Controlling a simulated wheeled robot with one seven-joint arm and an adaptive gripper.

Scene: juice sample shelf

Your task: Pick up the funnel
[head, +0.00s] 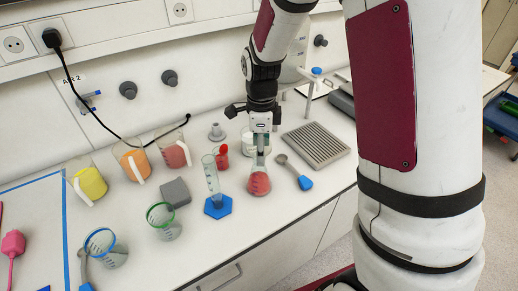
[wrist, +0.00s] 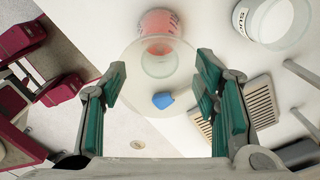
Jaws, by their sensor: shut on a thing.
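A pale, translucent funnel shows in the wrist view (wrist: 181,84) as a round disc between the two green finger pads. My gripper (head: 261,147) points down over the counter and is shut on the funnel, in the wrist view (wrist: 160,78) at its two sides. In the head view the funnel is hard to make out under the fingers. A flask of red liquid (head: 259,184) stands right below my gripper; its red body shows past the funnel in the wrist view (wrist: 158,20). Whether the funnel's stem is in the flask's neck, I cannot tell.
A cylinder on a blue base (head: 218,207) and a small red beaker (head: 221,160) stand left of the flask. A blue-handled spoon (head: 304,182) and a ribbed grey rack (head: 316,145) lie to the right. A white jar (wrist: 272,22) stands close behind. Several beakers stand further left.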

